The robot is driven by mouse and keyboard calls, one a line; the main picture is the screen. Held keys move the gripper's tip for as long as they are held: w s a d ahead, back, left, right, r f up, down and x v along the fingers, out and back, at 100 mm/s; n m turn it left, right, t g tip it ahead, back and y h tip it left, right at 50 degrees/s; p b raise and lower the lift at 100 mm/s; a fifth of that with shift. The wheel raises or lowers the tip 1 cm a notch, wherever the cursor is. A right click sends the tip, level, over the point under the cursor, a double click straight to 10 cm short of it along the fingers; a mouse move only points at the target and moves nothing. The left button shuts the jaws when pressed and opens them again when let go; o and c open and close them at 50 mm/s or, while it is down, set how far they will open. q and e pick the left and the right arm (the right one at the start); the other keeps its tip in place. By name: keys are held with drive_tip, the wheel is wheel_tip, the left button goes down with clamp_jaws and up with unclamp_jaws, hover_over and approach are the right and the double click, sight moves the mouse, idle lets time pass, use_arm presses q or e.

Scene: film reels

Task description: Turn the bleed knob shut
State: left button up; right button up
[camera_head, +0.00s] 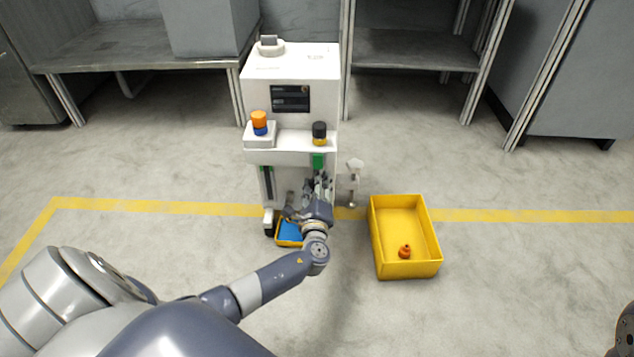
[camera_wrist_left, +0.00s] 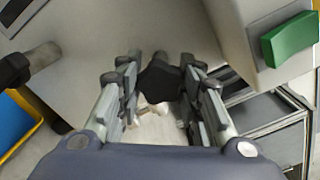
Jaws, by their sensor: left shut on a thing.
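A dark knob (camera_wrist_left: 160,82) sits between the fingertips of my left gripper (camera_wrist_left: 163,88) in the left wrist view; I take it to be the bleed knob. The fingers are shut on its two sides. In the head view my left gripper (camera_head: 321,187) reaches the lower front of a white machine (camera_head: 262,92), below a green part (camera_head: 318,160). The gripper and wrist hide the knob there. The green part also shows at the upper right of the wrist view (camera_wrist_left: 290,38).
A second dark knob on a grey stem (camera_wrist_left: 14,70) stands left of the gripper. A yellow-rimmed blue tray (camera_head: 288,231) lies low by the machine. A yellow bin (camera_head: 435,268) holding an orange piece (camera_head: 405,251) stands to the right. The floor around is clear.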

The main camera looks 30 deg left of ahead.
idle(0.3)
use_arm(q)
drive_tip(key=o, duration=1.1)
drive_tip(key=shift+f, duration=0.1)
drive_tip(key=shift+s, duration=0.1)
drive_tip(key=v, duration=1.2)
